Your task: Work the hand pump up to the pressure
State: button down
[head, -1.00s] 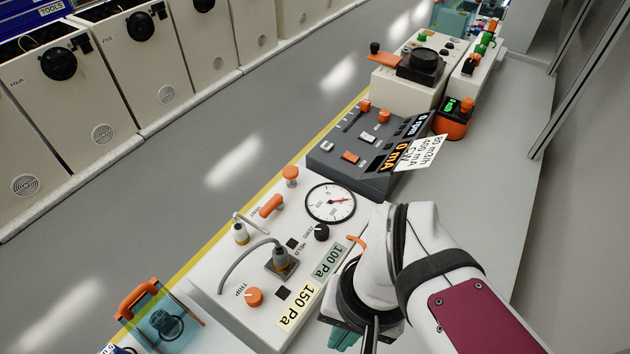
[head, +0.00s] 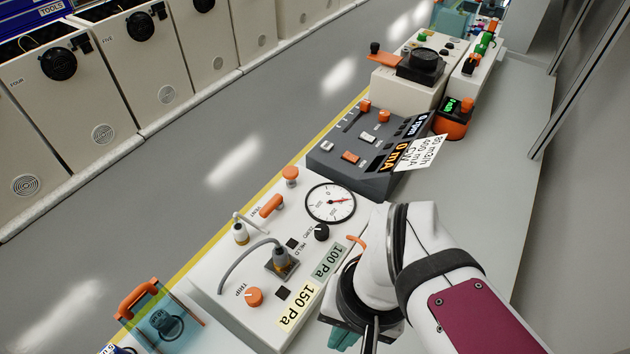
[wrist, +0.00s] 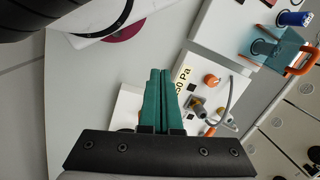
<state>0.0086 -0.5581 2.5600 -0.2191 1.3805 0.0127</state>
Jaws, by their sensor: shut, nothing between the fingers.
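I cannot tell for certain which part is the hand pump. Labels read 100 Pa (head: 330,262) and 150 Pa (head: 297,305). My gripper (wrist: 160,74) is shut and empty, its teal fingers beside the panel in the wrist view. In the head view the fingers (head: 343,338) are mostly hidden by my arm.
An orange TRIP knob (head: 254,297), a grey cable plug (head: 281,260) and a black knob (head: 321,232) rise from the panel. A dark grey control box (head: 345,178) stands beyond. A clear blue cover with orange handle (head: 160,318) is at lower left.

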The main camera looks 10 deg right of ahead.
dwell(0.5)
jog(key=m+t+y, duration=0.2)
jog(key=m+t, duration=0.6)
jog(key=m, duration=0.8)
send_over(294, 173)
jog(key=f, duration=0.2)
jog(key=shift+r, duration=0.2)
jog(key=shift+f, duration=4.4)
jog(key=shift+f, duration=0.15)
